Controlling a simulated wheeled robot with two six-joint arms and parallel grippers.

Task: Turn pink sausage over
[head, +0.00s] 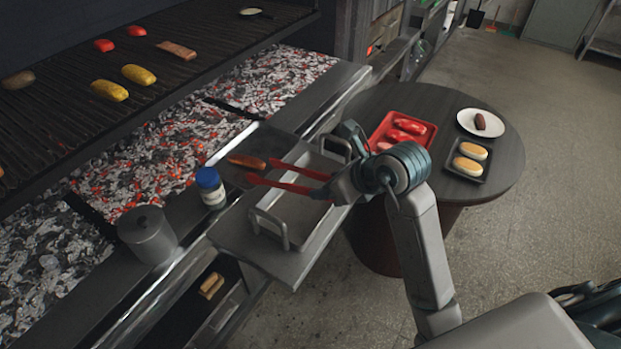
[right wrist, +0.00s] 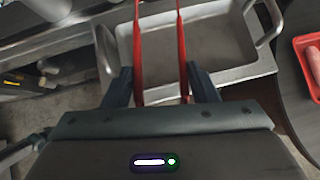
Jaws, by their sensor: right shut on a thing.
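My right gripper (head: 343,182) is shut on red tongs (head: 290,186), whose two arms point left above a metal pan. In the right wrist view the tongs (right wrist: 138,50) stand with their arms apart; their tips are cut off. An orange-brown sausage (head: 247,161) lies on a dark plate close to the tong tips, with nothing visible between the tips. A pinkish-brown piece (head: 177,50) lies on the grill grate (head: 60,120), away from the tongs. Several pinkish-red sausages (head: 408,127) lie in a red tray. I cannot tell for sure which is the pink sausage. My left gripper is not visible.
The metal pan (head: 300,207) with raised handles sits under the tongs. A blue-lidded jar (head: 210,187) and a grey canister (head: 147,234) stand left of it. Glowing coals (head: 200,125) lie below the grate. A round table (head: 500,165) holds a plate and trays.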

